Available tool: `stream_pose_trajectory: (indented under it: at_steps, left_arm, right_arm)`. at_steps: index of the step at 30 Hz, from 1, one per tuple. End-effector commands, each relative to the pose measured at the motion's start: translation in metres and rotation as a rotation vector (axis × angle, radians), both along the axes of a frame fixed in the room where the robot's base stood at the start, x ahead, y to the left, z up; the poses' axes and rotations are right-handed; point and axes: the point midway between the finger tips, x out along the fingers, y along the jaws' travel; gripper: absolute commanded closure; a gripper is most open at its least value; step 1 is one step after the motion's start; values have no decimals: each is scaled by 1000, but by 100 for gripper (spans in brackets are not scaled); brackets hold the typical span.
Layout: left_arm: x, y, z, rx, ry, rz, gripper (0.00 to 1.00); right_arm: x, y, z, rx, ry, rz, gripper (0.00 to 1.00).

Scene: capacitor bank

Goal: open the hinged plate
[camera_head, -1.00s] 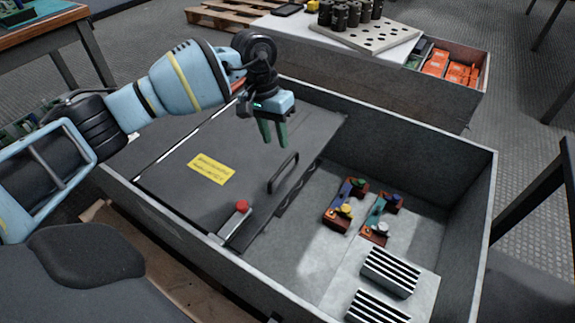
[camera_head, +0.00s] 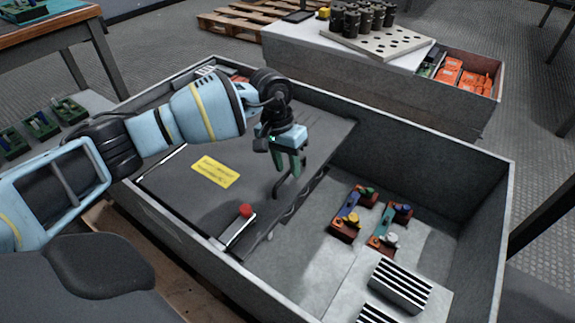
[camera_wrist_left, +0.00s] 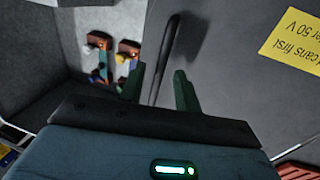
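The hinged plate (camera_head: 195,200) is a dark grey panel lying flat over the left part of an open grey box, with a yellow label (camera_head: 215,172) on it. Its dark bar handle (camera_head: 281,190) stands near the plate's right edge. My left gripper (camera_head: 288,174) is over the handle, pointing down with its green fingers apart. In the left wrist view the handle (camera_wrist_left: 167,50) runs between the two fingertips (camera_wrist_left: 158,78), with gaps on both sides. I cannot tell how deep the fingers reach. My right gripper is not in view.
A red-knobbed latch (camera_head: 245,210) sits at the plate's front edge. Colored terminal blocks (camera_head: 348,222) and a striped block (camera_head: 401,284) lie in the box's open right part. Box walls (camera_head: 450,160) surround it. A second crate (camera_head: 370,85) stands behind.

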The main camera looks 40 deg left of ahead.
Motion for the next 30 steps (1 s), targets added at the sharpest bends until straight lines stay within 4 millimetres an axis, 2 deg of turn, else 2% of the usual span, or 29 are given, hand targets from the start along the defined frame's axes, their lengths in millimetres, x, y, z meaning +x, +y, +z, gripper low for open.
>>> stream_pose_trajectory:
  at_steps: [7,13,15,30]
  left_arm:
    - [0,0,0,0,-1,0,69]
    - [0,0,0,0,-1,0,95]
    - [0,0,0,0,-1,0,100]
    - [0,-5,5,-14,-2,-1,100]
  right_arm:
    - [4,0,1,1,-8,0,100]
    - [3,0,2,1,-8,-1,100]
    - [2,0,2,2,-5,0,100]
    - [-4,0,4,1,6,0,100]
